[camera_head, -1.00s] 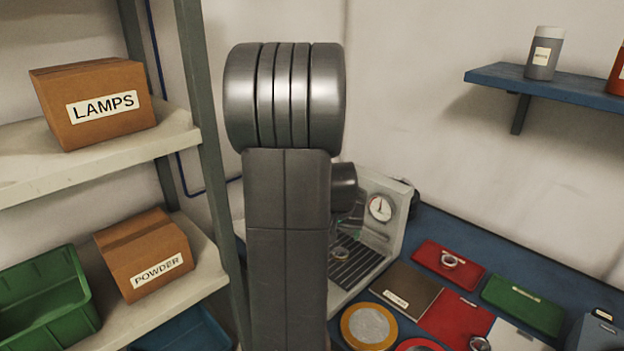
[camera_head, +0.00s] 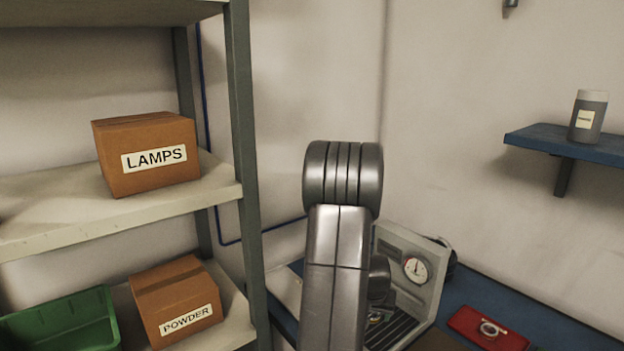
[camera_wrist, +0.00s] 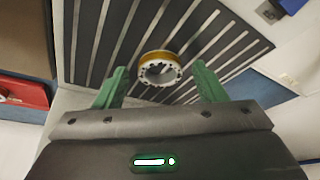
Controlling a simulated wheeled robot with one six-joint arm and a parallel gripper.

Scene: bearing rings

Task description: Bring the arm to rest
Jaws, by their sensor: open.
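My arm rises in the middle of the head view, with its grey links in front of the machine with a gauge (camera_head: 410,245). My gripper (camera_wrist: 160,88) shows in the wrist view with its two green fingers apart. A bearing ring (camera_wrist: 160,69) with a gold outer band lies on the dark slatted grate (camera_wrist: 215,35), just beyond and between the fingertips. The fingers do not touch it in the picture. In the head view the ring on the grate (camera_head: 376,317) is partly hidden behind my arm.
A shelf rack at left holds the LAMPS box (camera_head: 147,155), the POWDER box (camera_head: 176,304) and a green bin (camera_head: 62,322). A red mat (camera_head: 470,322) with a ring (camera_head: 489,329) lies on the blue bench (camera_head: 545,330). A blue wall shelf (camera_head: 560,145) holds a grey jar (camera_head: 587,117).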

